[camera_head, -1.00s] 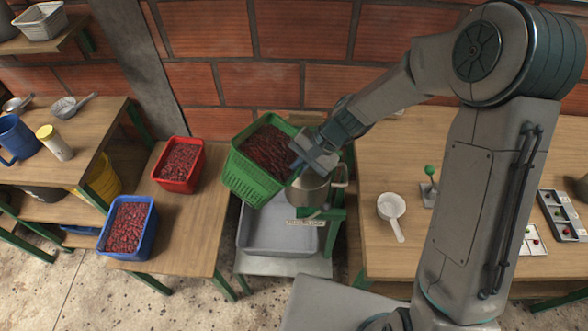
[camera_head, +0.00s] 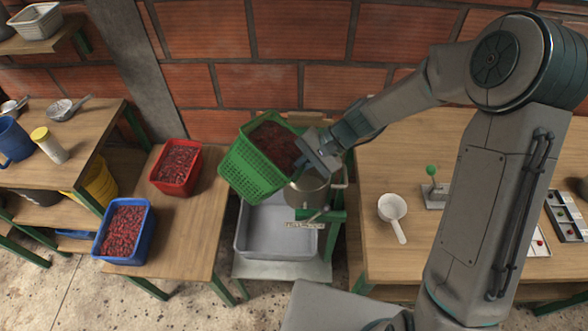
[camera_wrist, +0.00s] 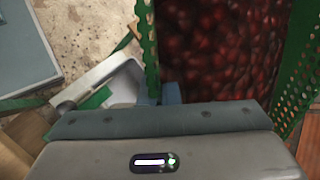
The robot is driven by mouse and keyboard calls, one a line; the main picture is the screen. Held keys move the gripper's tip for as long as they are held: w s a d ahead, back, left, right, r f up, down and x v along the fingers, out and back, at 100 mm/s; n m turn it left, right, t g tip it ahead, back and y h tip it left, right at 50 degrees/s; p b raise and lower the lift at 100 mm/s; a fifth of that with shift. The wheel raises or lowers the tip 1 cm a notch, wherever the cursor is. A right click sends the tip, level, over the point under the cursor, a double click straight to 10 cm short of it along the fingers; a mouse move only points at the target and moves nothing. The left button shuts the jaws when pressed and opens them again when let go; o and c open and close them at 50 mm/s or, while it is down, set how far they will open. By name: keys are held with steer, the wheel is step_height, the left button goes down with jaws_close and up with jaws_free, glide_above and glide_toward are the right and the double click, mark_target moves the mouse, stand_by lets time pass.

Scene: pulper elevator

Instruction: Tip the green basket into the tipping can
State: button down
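The green basket (camera_head: 250,172), full of dark red cherries (camera_head: 274,144), hangs in the air, tilted, with its open top turned towards the upper right. My gripper (camera_head: 318,152) is shut on its right rim. In the wrist view, the basket's green mesh wall (camera_wrist: 148,45) and the cherries (camera_wrist: 222,45) fill the upper right. The tipping can (camera_head: 308,193) is a metal can on a green-framed stand, just below and right of the basket, partly hidden by basket and gripper. I cannot tell whether basket and can touch. The cherries are still in the basket.
A grey tray (camera_head: 276,252) stands below the can. A red basket (camera_head: 176,167) and a blue basket (camera_head: 124,232) of cherries stand on the left bench. A white scoop (camera_head: 392,208) and a green-knobbed lever (camera_head: 432,178) are on the right table.

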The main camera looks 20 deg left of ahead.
stand_by(0.4)
steer(key=shift+b, duration=0.4)
steer(key=shift+w+d+f+g+y+b, duration=0.15)
steer(key=shift+g+y+b, duration=0.35)
steer(key=shift+y, duration=0.3)
steer(key=shift+d+f+y, duration=0.1)
steer(key=shift+y, duration=0.2)
steer(key=shift+w+f+g+b, duration=0.1)
steer(key=shift+g+b, duration=0.3)
steer(key=shift+b, duration=0.05)
steer(key=shift+w+d+f+g+y+b, duration=0.25)
steer(key=shift+g+y+b, duration=0.2)
steer(key=shift+y, duration=0.25)
steer(key=shift+s+r, duration=0.1)
steer(key=shift+d, duration=0.1)
